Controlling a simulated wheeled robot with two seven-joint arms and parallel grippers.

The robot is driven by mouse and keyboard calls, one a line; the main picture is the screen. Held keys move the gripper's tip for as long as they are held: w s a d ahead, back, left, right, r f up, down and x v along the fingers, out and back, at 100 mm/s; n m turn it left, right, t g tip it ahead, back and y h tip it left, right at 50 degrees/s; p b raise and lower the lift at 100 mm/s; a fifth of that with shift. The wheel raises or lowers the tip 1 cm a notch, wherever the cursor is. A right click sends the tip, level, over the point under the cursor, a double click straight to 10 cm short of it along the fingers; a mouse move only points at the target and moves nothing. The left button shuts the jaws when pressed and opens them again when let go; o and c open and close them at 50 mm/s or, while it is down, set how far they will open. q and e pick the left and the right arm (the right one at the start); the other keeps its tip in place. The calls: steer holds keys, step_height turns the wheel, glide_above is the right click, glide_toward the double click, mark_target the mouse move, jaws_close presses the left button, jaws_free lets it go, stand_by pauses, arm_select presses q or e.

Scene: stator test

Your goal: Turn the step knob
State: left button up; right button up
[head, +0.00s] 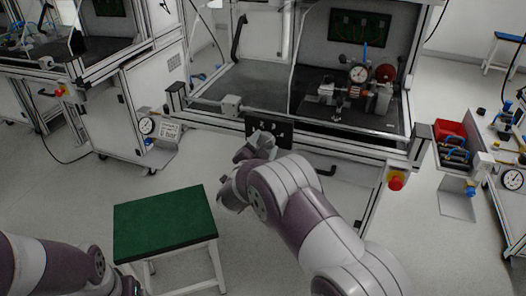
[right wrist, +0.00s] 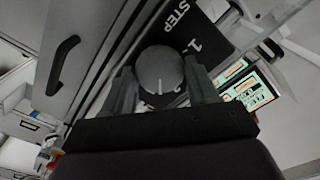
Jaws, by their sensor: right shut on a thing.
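The step knob (right wrist: 160,72) is a round grey knob with a white line mark, in the middle of the right wrist view. It sits on a black panel (right wrist: 205,42) with white lettering that reads STEP and a 1. My right gripper (right wrist: 164,85) has a finger on each side of the knob and is shut on it. In the head view my right gripper (head: 262,146) is at the small black panel (head: 285,131) on the bench front and hides the knob. My left arm (head: 60,268) is at the lower left; its fingers cannot be made out.
A stool with a green top (head: 165,222) stands left of my right arm. A test bench with a round gauge (head: 359,73) is behind the panel. A red emergency button (head: 396,183) is at the bench's right. A red bin (head: 451,131) stands further right.

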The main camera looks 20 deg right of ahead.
steer(key=shift+f+m+b, duration=0.1)
steer(key=shift+m+b, duration=1.4)
steer(key=shift+m, duration=0.4)
steer(key=o, duration=1.1)
steer(key=shift+c, duration=0.2)
steer(key=p+v, duration=0.1)
steer(key=v, duration=1.1)
steer(key=shift+s+a, duration=0.2)
steer(key=shift+s, duration=0.1)
